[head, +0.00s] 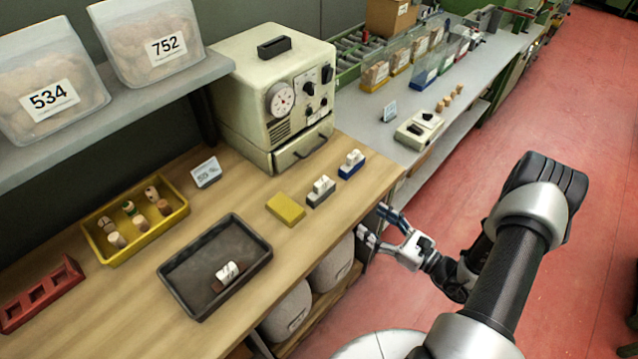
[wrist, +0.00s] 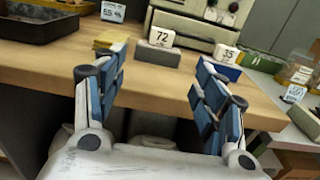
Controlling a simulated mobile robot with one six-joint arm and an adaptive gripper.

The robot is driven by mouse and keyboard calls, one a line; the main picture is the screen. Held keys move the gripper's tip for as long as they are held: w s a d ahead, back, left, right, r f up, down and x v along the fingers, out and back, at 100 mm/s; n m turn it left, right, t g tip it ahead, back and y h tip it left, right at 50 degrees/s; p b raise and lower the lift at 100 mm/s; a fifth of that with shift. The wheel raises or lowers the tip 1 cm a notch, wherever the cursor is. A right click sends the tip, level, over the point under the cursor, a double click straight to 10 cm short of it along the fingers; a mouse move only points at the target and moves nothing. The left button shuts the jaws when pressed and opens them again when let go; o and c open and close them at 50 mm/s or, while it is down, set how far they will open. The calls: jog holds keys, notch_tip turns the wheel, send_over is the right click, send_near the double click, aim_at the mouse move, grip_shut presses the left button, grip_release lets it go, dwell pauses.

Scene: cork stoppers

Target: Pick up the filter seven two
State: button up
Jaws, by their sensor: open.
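The filter marked 72 (wrist: 160,38) is a small white block with black digits. It sits upright in a grey holder (wrist: 157,55) near the table's front edge; the filter also shows in the head view (head: 323,184), where its digits are too small to read. My gripper (head: 377,226) is open and empty, off the front edge of the wooden table. In the wrist view its blue-padded fingers (wrist: 160,68) are spread wide, with the filter beyond and between them. The gripper is apart from the filter.
A blue holder with a white block marked 35 (wrist: 227,54) stands right of it, a yellow block (head: 286,208) left. A dark tray (head: 178,277) holds another white piece. A beige machine (head: 245,95) stands behind. A yellow tray (head: 102,250) holds several corks.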

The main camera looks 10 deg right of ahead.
jog(key=b, duration=0.2)
send_near(324, 184)
jog(key=shift+w+a+f, duration=0.6)
jog(key=shift+w+a, duration=0.25)
jog(key=shift+a, duration=0.1)
jog(key=shift+d+r+b+x, duration=0.1)
jog(key=shift+r+b+x, duration=0.1)
jog(key=shift+x, duration=0.85)
jog(key=shift+d+r+b+x, duration=0.1)
jog(key=shift+b+x, duration=0.1)
jog(key=shift+x, duration=0.85)
jog(key=shift+r+b+x, duration=0.1)
jog(key=shift+b+x, duration=0.1)
jog(key=shift+x, duration=0.85)
jog(key=shift+w, duration=0.15)
jog(key=shift+c, duration=0.6)
jog(key=c, duration=1)
